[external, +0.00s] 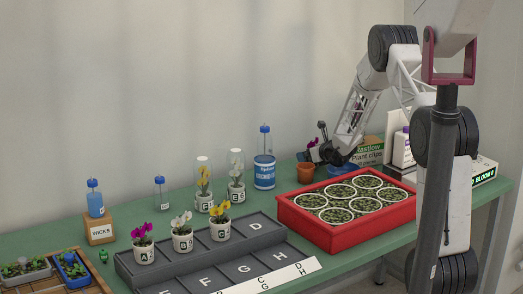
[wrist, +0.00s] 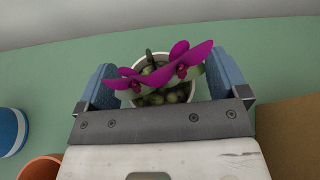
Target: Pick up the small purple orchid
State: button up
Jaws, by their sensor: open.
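A purple orchid (wrist: 158,70) in a white pot (wrist: 152,60) stands on the green bench between the two blue fingers of my gripper (wrist: 163,82) in the wrist view. The fingers are open on either side of the pot; I cannot tell whether they touch it. In the external view my gripper (external: 324,149) is low at the back of the bench, and a bit of purple flower shows beside it; the pot is hidden there. Another purple orchid (external: 143,230) stands in a white pot marked A in the grey lettered tray (external: 268,262).
A terracotta pot (wrist: 42,168), a blue container (wrist: 10,132) and a brown box (wrist: 288,135) stand close to my gripper. A red tray (external: 345,232) of round pots is in front of it. Bottles and glass-covered flowers stand to the left.

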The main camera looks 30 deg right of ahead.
jog(key=c, duration=1.1)
jog(key=shift+o, duration=0.2)
jog(key=shift+r, duration=0.2)
jog(key=shift+r, duration=4.85)
